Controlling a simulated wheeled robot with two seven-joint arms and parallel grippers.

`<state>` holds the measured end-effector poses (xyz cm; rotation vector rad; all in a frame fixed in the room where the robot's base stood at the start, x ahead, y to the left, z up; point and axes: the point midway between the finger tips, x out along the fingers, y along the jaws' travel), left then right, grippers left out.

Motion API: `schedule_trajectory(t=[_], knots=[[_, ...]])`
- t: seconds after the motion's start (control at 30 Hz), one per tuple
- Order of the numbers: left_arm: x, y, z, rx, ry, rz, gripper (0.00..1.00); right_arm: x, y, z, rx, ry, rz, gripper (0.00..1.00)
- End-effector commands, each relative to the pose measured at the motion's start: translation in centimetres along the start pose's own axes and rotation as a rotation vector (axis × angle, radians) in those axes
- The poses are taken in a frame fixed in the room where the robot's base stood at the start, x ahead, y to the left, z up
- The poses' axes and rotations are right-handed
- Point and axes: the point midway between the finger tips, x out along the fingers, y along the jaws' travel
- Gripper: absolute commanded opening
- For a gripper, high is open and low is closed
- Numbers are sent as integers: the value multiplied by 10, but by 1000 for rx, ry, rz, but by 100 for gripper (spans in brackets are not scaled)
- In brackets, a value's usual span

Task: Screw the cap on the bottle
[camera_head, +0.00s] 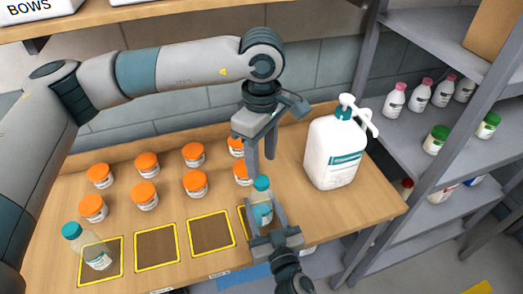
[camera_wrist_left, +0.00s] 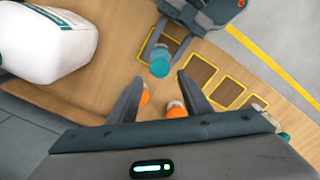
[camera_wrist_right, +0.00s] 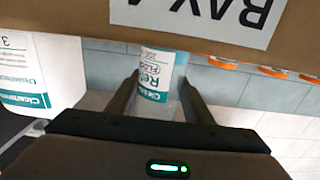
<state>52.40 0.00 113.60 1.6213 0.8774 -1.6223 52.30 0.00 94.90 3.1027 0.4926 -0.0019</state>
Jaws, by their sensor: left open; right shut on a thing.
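A clear bottle with a white and teal label (camera_head: 262,212) stands at the right end of the row of yellow-outlined squares. My right gripper (camera_head: 264,222) is shut around its body; the label fills the jaws in the right wrist view (camera_wrist_right: 158,78). A teal cap (camera_head: 262,184) sits on top of this bottle; whether it is screwed tight I cannot tell. My left gripper (camera_head: 261,165) is open and empty, pointing down just above the cap. In the left wrist view the cap (camera_wrist_left: 160,66) lies beyond the fingertips, between their lines. The bottle's lower part is partly hidden by my right fingers.
A second teal-capped bottle (camera_head: 97,256) stands on the leftmost square. Two squares (camera_head: 157,246) between are empty. Several orange-lidded jars (camera_head: 145,195) stand behind, some close to my left gripper. A large white pump jug (camera_head: 333,152) stands to the right, before a grey shelf (camera_head: 398,150).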

Motion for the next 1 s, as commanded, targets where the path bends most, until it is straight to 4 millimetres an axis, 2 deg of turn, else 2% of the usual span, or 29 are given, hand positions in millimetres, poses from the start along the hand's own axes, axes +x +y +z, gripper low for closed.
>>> schedule_trajectory(t=[0.3,0.5,0.7,1.0], knots=[[-9,0,0,-470,-2,0,44,0,0,0,0,0,0,0],[-14,0,0,-721,-1,-1,44,0,0,0,0,0,0,0],[-17,0,0,-862,-1,-1,44,0,0,0,0,0,0,0],[-17,0,0,-896,-1,-1,44,0,0,0,0,0,0,0]])
